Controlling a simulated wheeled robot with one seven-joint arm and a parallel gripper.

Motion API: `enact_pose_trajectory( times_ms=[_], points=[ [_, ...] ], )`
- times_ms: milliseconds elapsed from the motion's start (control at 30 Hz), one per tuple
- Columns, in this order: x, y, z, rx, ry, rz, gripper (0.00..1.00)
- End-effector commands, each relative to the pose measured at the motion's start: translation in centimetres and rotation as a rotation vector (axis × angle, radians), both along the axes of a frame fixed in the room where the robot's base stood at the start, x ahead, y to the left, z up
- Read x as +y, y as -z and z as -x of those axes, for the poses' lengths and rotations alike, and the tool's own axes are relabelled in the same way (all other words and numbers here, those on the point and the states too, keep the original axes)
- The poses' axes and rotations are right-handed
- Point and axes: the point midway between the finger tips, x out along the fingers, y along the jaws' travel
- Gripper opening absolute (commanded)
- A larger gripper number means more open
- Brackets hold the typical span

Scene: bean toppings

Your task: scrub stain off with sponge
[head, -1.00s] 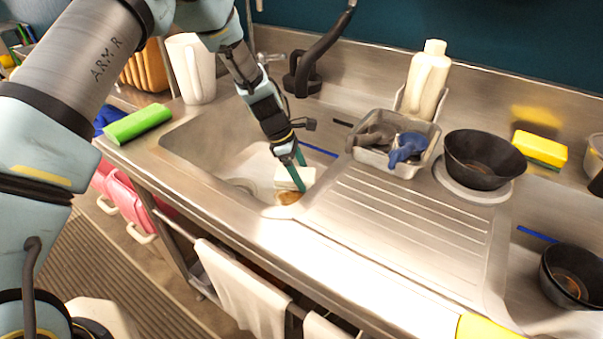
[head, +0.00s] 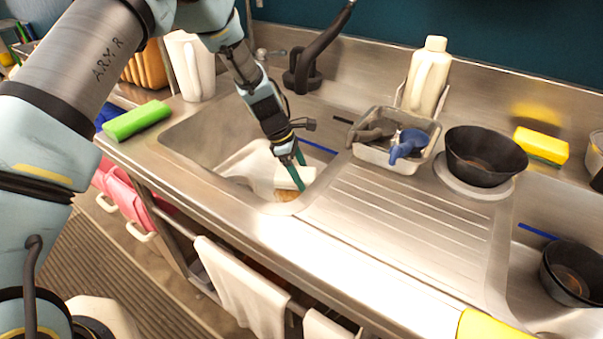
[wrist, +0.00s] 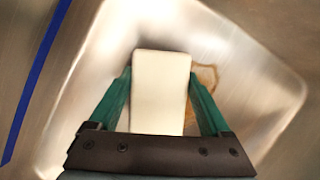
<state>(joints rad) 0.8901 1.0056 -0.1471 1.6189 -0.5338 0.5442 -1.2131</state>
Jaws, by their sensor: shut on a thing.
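My gripper (head: 291,172) has green fingers and reaches down into the left sink basin (head: 205,140). It is shut on a white sponge (head: 288,178), which also fills the middle of the wrist view (wrist: 160,90) between the two fingers. A brown stain (head: 287,195) lies on the basin floor just in front of the sponge. In the wrist view the stain (wrist: 207,76) shows as a brown outline beside the sponge's right edge, partly hidden by the sponge and the right finger. I cannot tell whether the sponge touches the basin floor.
A ribbed drainboard (head: 400,220) lies right of the basin. A grey tub (head: 380,158) holds dark and blue items. A black bowl (head: 485,155), a yellow sponge (head: 541,146), a cream jug (head: 427,80) and a green sponge (head: 137,121) stand around. The black faucet (head: 305,72) rises behind the basin.

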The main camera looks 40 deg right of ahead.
Motion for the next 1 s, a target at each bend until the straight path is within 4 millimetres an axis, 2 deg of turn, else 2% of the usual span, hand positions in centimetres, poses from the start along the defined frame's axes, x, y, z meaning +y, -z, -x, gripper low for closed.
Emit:
enact_pose_trajectory(
  times_ms=[633, 1000],
  points=[
    [0.1, 1.0, 0.0, -0.001, 0.0, 0.001, 0.2],
    [2.8, 0.8, 0.7, 0.001, -0.001, 0.0, 0.2]
  ],
)
